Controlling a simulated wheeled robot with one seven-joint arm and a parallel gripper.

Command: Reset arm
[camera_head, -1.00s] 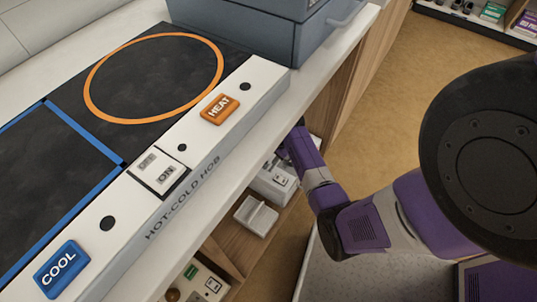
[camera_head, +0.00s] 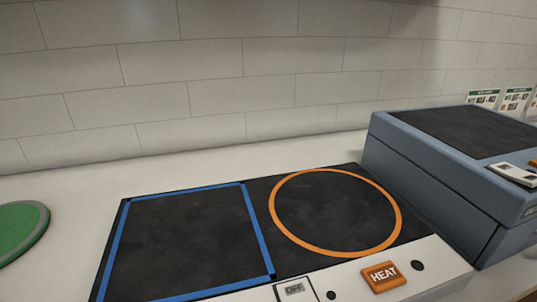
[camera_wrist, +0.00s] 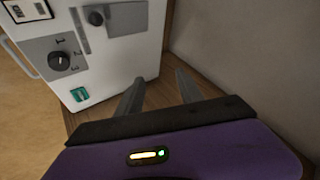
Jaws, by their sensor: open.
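My gripper (camera_wrist: 160,95) shows in the wrist view, with its two grey fingers apart and nothing between them. It hangs over a brown wooden surface (camera_wrist: 165,90), next to a white box-like appliance (camera_wrist: 115,50) with a dark knob, a grey panel and a small green part. I cannot tell whether the fingers touch anything. My arm and gripper are out of the head view.
The head view shows the hot-cold hob (camera_head: 440,262) with a blue square, an orange ring and an orange HEAT button (camera_head: 384,276). A blue-grey box (camera_head: 430,180) stands to its right. A green disc (camera_head: 18,230) lies left. A tiled wall (camera_head: 220,80) is behind.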

